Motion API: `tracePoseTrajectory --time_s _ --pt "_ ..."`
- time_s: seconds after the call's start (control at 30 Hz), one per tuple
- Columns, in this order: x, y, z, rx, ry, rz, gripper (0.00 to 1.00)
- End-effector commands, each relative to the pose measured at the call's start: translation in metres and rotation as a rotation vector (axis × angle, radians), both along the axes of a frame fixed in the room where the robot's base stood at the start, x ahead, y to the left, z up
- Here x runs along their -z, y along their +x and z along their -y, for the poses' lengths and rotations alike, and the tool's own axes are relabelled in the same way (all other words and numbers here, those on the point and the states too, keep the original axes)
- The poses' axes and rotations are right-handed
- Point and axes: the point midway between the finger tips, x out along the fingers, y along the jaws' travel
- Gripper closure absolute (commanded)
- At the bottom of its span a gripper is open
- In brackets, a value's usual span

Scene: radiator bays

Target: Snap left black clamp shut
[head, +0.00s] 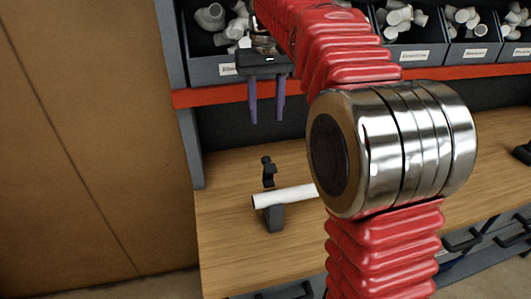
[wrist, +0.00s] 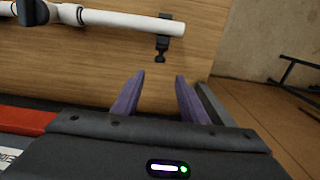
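The left black clamp (head: 268,172) stands on the wooden bench near the left end of a white pipe (head: 282,196). Its black upper arm sticks up behind the pipe, so it looks open; its base (head: 273,219) shows below the pipe. In the wrist view the clamp (wrist: 163,46) is near the pipe's free end, ahead of the fingertips. My gripper (head: 266,122) has purple fingers pointing down, apart and empty, above and behind the clamp. In the wrist view my gripper (wrist: 160,76) shows a clear gap between its fingers. My red arm hides the pipe's right part.
Grey bins (head: 400,45) of pipe fittings stand on a shelf with a red-orange edge (head: 205,97) behind and above the bench. A brown wall panel (head: 80,150) is at the left. In the wrist view a dark fitting (wrist: 32,12) is farther along the pipe. Bench around the clamp is clear.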

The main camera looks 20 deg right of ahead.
Motion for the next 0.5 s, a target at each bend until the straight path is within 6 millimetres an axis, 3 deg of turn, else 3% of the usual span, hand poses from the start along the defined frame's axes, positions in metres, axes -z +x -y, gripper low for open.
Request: tracePoseTrajectory --time_s 0.5 --pt "0.004 0.002 -0.0001 -0.001 0.0 -0.005 0.61"
